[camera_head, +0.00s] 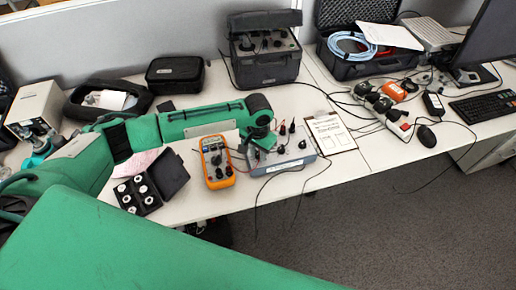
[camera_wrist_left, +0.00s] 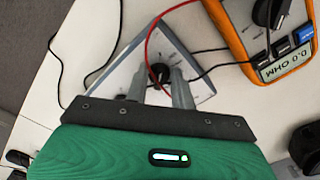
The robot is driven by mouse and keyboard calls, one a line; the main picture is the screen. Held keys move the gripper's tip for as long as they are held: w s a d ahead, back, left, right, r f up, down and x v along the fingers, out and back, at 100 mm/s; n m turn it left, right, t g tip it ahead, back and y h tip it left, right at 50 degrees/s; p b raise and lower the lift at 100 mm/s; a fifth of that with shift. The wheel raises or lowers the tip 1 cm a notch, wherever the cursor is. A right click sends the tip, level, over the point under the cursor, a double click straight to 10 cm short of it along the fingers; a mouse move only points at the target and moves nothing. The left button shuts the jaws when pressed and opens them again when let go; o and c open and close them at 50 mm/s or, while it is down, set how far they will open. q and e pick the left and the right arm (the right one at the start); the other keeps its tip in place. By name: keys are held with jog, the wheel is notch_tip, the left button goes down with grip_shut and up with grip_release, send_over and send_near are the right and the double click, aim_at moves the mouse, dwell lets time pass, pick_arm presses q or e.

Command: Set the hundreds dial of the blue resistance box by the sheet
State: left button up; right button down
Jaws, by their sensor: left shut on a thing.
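The blue resistance box (camera_head: 284,169) stands near the table's front edge, with several black knobs on its pale top. In the left wrist view the box (camera_wrist_left: 184,40) shows as a pale panel. My left gripper (camera_wrist_left: 158,80) is shut on a black dial knob (camera_wrist_left: 159,71) there; I cannot read which dial it is or its setting. In the head view my left gripper (camera_head: 254,150) is over the left part of the box, and the green wrist hides part of it. A sheet on a brown board (camera_head: 331,132) lies right of the box; its writing is too small to read. My right gripper is not in view.
Red and black leads run by the box. A black case of weights (camera_head: 152,183) and a power strip (camera_head: 385,116) flank the area.

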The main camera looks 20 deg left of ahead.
pick_arm(q)
jog(key=m+p, duration=0.2)
jog(key=shift+r+m, duration=0.25)
jog(key=shift+m, duration=0.05)
jog(key=m+p, duration=0.2)
jog(key=shift+w+a+m, duration=0.1)
jog(key=shift+a+m, duration=0.05)
jog(key=shift+m, duration=0.15)
jog(key=m+p, duration=0.2)
jog(key=m, duration=0.2)
jog(key=shift+w+f, duration=0.1)
jog(key=shift+f, duration=0.05)
jog(key=shift+m, duration=0.4)
jog(key=o, duration=1)
